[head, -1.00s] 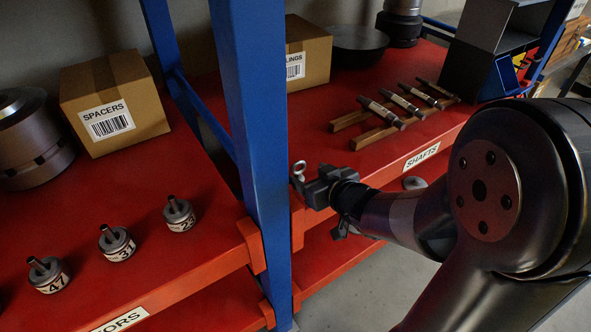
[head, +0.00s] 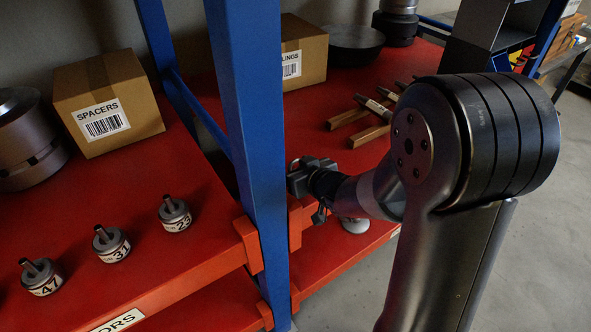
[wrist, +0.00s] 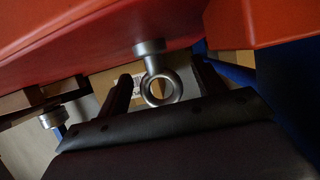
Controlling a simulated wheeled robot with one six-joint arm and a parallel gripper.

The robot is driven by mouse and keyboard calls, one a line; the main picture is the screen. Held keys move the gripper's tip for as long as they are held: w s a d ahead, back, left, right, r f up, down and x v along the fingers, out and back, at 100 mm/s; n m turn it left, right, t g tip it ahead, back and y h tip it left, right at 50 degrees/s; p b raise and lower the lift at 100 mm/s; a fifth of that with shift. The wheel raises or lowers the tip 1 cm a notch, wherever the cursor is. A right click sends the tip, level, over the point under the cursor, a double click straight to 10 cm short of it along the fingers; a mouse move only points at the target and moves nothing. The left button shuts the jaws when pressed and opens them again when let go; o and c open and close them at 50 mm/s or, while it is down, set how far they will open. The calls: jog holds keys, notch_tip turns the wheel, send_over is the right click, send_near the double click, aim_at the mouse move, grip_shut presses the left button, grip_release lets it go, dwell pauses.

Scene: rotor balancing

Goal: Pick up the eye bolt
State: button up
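The eye bolt (wrist: 160,86) is a grey metal ring on a short shank and round collar. In the wrist view its collar meets the red shelf surface (wrist: 90,32), and the picture looks upside down. My gripper (wrist: 165,88) is open, with one dark finger on each side of the ring and visible gaps between. In the head view my gripper (head: 302,178) is at the shelf's front corner beside the blue post. The eye bolt is mostly hidden there by the gripper and post.
The blue post (head: 256,150) stands close to my gripper. Rotors (head: 113,243) and a spacers box (head: 108,105) are on the left shelf. Shafts on wooden rails (head: 352,112) lie behind my arm. A grey round part (head: 354,225) sits lower, below my forearm.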

jog(key=c, duration=1)
